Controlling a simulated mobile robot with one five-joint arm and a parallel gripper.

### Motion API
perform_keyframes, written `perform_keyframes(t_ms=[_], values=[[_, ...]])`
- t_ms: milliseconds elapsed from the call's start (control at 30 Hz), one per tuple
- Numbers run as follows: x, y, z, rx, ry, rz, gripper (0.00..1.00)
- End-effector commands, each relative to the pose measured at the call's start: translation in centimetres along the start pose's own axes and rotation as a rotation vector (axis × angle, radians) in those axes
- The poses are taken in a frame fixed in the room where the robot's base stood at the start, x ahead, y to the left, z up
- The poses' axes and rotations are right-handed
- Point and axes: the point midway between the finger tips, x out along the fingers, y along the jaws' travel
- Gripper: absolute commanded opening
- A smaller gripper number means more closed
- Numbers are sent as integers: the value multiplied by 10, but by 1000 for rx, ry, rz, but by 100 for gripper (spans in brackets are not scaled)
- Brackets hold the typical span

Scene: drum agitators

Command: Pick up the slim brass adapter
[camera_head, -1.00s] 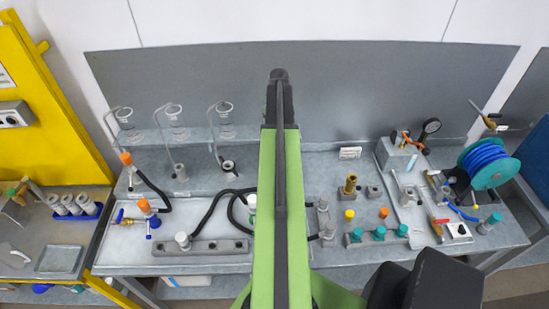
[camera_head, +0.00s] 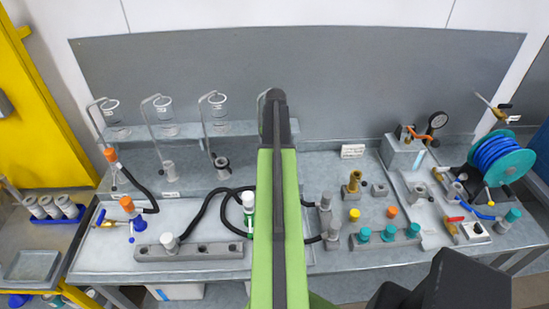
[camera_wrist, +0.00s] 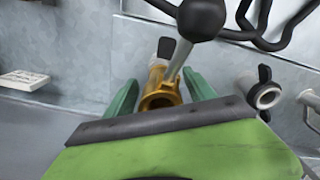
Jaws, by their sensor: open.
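In the wrist view a hollow brass piece (camera_wrist: 160,93), likely the slim brass adapter, stands with its open end showing between the two teal fingers of my gripper (camera_wrist: 160,96). The fingers are open, one on each side, with a visible gap. I cannot tell its depth between them. A metal rod with a dark ball (camera_wrist: 202,18) crosses in front of its right side. In the head view my green arm hides the gripper and this spot. Another brass piece (camera_head: 354,183) stands upright on the bench right of my arm.
A grey pot (camera_wrist: 264,93) with a black handle stands to the right in the wrist view. A white label (camera_wrist: 22,80) lies left. Black hoses (camera_head: 208,212) loop left of my arm. Beakers (camera_head: 165,108) on stands line the back shelf. A teal reel (camera_head: 502,163) stands far right.

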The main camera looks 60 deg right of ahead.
Motion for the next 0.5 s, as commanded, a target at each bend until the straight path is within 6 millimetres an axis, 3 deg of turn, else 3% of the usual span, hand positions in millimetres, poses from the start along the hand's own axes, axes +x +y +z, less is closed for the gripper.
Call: perform_keyframes(t_ms=[33,100,367,500], values=[[19,0,0,0,0,0,64],[26,0,0,0,0,0,64],[24,0,0,-1,0,0,62],[24,-1,0,-1,0,0,44]])
